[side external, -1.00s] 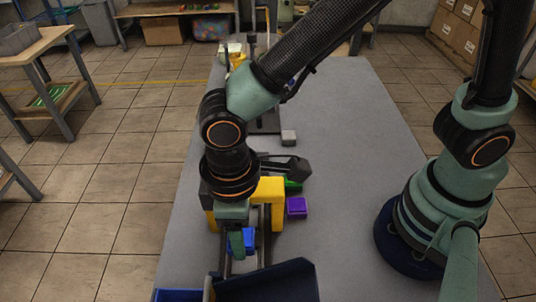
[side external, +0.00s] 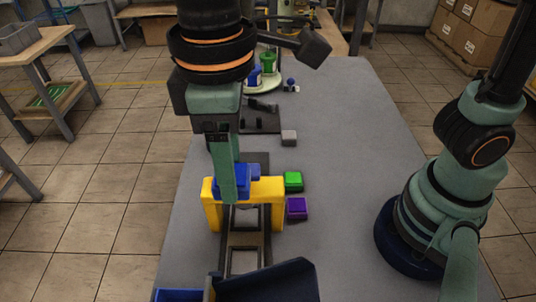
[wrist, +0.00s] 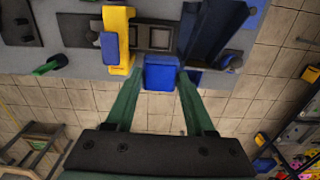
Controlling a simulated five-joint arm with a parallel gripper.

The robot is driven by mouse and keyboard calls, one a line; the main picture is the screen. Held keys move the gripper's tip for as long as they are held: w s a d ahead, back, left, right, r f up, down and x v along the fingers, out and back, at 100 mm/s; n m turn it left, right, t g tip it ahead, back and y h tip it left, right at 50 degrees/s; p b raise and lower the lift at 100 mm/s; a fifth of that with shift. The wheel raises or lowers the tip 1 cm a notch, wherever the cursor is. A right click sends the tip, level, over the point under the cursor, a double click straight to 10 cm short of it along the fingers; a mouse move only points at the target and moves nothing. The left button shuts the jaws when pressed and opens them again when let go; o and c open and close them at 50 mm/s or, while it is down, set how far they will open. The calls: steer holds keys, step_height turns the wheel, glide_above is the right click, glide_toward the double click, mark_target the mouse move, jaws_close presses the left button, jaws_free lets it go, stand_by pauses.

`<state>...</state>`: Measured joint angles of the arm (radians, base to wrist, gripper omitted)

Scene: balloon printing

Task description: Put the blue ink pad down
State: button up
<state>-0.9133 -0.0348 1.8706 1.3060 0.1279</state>
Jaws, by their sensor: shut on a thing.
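The blue ink pad (wrist: 162,72) is a small blue block between the fingertips of my gripper (wrist: 156,76) in the wrist view. My gripper is shut on it and holds it up, with the fingers pointing down. In the side view my gripper (side external: 223,190) is at the yellow arch (side external: 267,190), with blue showing behind the near finger. That finger hides part of the blue. In the wrist view a second blue block (wrist: 109,46) shows at the yellow arch (wrist: 117,22), to the left of the held pad.
A green block (side external: 293,181) and a purple block (side external: 297,208) lie right of the arch. A dark rail (side external: 243,262) runs forward from the arch to a dark blue tray (side external: 268,281).

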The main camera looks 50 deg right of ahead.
steer(key=w+d+m, duration=0.4)
steer(key=d+m, duration=0.2)
steer(key=d, duration=0.3)
steer(key=w+d+r+m, duration=0.1)
steer(key=w+d+m, duration=0.4)
steer(key=d, duration=0.4)
steer(key=w+d+m, duration=0.3)
steer(key=d+m, duration=0.4)
steer(key=d, duration=0.2)
step_height(320, 180, down, 25)
steer(key=shift+a, duration=0.1)
steer(key=shift+f, duration=0.1)
steer(key=o, duration=1.1)
